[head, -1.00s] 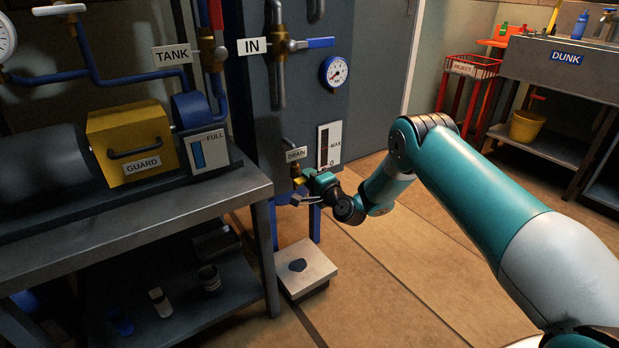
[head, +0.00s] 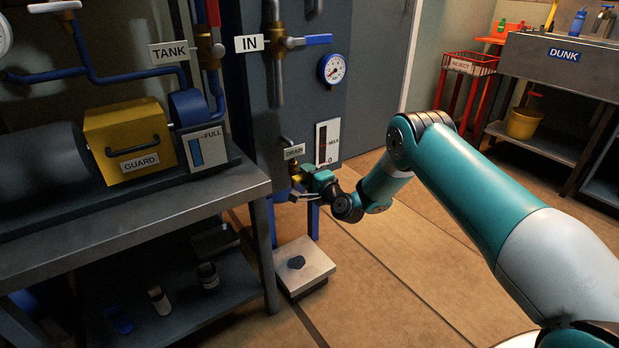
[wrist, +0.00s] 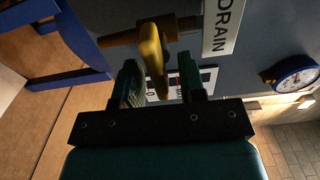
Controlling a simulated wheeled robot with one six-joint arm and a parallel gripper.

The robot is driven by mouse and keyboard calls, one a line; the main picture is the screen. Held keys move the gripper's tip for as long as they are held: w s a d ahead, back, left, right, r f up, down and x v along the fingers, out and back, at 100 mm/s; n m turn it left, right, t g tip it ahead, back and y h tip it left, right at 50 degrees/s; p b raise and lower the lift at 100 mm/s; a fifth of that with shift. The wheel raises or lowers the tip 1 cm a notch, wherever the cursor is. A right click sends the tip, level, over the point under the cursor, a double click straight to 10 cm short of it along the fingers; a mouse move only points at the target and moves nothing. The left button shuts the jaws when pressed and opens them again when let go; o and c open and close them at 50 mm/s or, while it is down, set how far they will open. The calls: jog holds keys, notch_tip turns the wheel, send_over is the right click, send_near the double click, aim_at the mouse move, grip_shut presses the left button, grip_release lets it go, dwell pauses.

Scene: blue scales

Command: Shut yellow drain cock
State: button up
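The yellow drain cock (head: 296,179) sits on a brass pipe below the DRAIN label (head: 294,152), on the front of the dark tank cabinet. In the wrist view its yellow lever (wrist: 154,48) extends from the brass fitting (wrist: 125,38) down between my fingers. My gripper (wrist: 162,84) is open, with one finger on each side of the lever's end. The left finger looks close to the lever, and a gap shows on the right; I cannot tell whether either touches. In the head view my gripper (head: 307,186) is at the cock, partly covering it.
A level gauge (head: 328,142) and a round dial (head: 332,68) are on the cabinet nearby. A blue cabinet leg (wrist: 70,78) is close on the left in the wrist view. The metal workbench (head: 150,205) stands left, and a low scale (head: 305,265) lies below on the floor.

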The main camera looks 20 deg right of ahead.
jog(key=b+v, duration=0.4)
jog(key=v, duration=0.5)
jog(key=shift+d+f+b, duration=0.15)
jog(key=shift+f+b, duration=0.1)
jog(key=shift+b, duration=0.15)
jog(key=shift+b, duration=0.8)
jog(key=b+v, duration=0.8)
jog(key=b, duration=0.6)
jog(key=shift+s+r+b, duration=0.2)
jog(key=shift+r+b, duration=0.1)
jog(key=shift+b, duration=0.05)
